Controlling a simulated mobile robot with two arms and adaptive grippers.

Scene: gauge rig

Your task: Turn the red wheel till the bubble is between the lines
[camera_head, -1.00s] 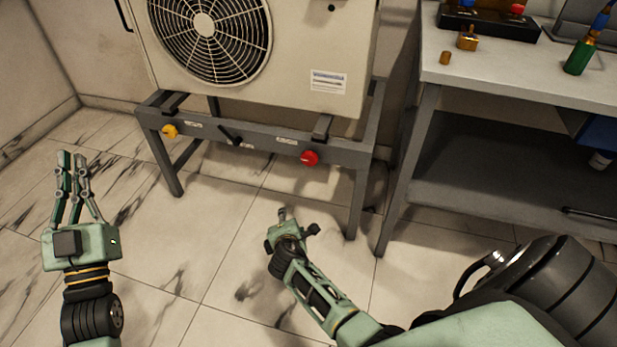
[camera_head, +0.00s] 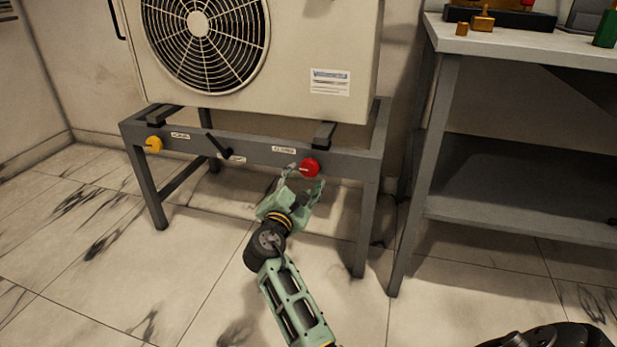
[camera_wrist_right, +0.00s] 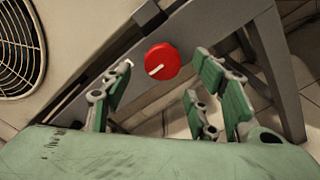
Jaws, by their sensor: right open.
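The red wheel (camera_head: 309,168) sits on the front rail of the grey stand, at its right end. In the right wrist view the red wheel (camera_wrist_right: 162,61) shows a white mark pointing to the lower left. My right gripper (camera_head: 302,182) is open just in front of and below the wheel. In the wrist view its fingers (camera_wrist_right: 165,90) stand apart on both sides of the wheel; I cannot tell whether any touches it. No bubble or lines can be made out in these views. My left gripper is out of view.
A yellow knob (camera_head: 154,144) and a black lever (camera_head: 217,146) are on the same rail. A fan unit (camera_head: 290,60) rests on the stand. A grey workbench (camera_head: 500,45) with several items stands at the right. The floor in front is clear.

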